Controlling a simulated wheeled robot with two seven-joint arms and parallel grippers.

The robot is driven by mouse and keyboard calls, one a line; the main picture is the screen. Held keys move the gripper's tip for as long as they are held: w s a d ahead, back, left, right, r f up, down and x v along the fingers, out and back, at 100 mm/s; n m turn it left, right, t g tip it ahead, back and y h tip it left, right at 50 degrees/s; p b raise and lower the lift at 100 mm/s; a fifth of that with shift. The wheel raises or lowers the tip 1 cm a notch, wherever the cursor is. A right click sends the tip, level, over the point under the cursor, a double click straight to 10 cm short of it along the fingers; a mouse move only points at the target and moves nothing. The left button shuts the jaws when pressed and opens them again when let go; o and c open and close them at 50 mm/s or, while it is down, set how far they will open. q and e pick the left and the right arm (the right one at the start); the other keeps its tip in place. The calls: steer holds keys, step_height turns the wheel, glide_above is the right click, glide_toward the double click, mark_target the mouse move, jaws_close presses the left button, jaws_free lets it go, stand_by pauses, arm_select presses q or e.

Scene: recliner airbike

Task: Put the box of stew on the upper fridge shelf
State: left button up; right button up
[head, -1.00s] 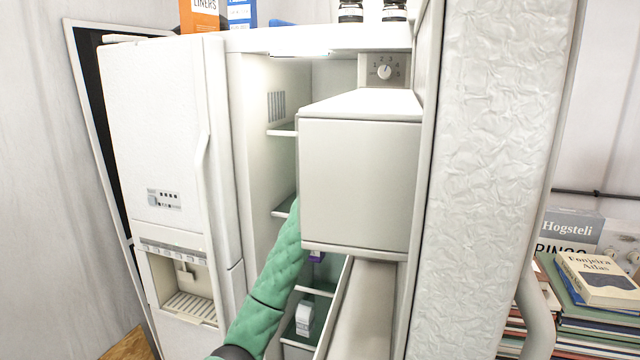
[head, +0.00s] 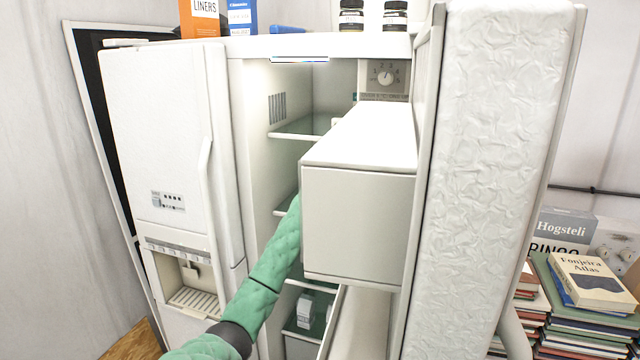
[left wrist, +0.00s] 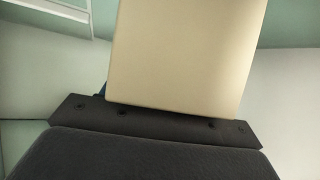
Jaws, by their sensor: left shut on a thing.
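In the left wrist view, my left gripper (left wrist: 155,123) is shut on a plain beige box (left wrist: 185,55), taken to be the box of stew; no label shows on this face. In the head view my left arm, in a green sleeve, reaches into the open fridge compartment. Its gripper and the box are hidden there behind the door's bin. The upper fridge shelf (head: 305,126) shows a bare green surface with a white front edge. A lower shelf (head: 284,206) shows partly beside my arm. My right gripper is in neither view.
The open fridge door (head: 490,180) stands at the right, its large closed bin (head: 358,222) covering much of the opening. A small white carton (head: 306,310) sits low inside. The other fridge door (head: 160,130) is shut. Boxes and jars stand on top. Books (head: 592,280) are stacked at right.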

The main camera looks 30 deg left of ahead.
arm_select(q)
steer(key=shift+f, duration=0.25)
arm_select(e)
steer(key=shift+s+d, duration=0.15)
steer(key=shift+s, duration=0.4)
arm_select(q)
steer(key=shift+f, duration=0.15)
steer(key=o, duration=1.3)
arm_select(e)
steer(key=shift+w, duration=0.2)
arm_select(q)
steer(key=shift+d, duration=0.1)
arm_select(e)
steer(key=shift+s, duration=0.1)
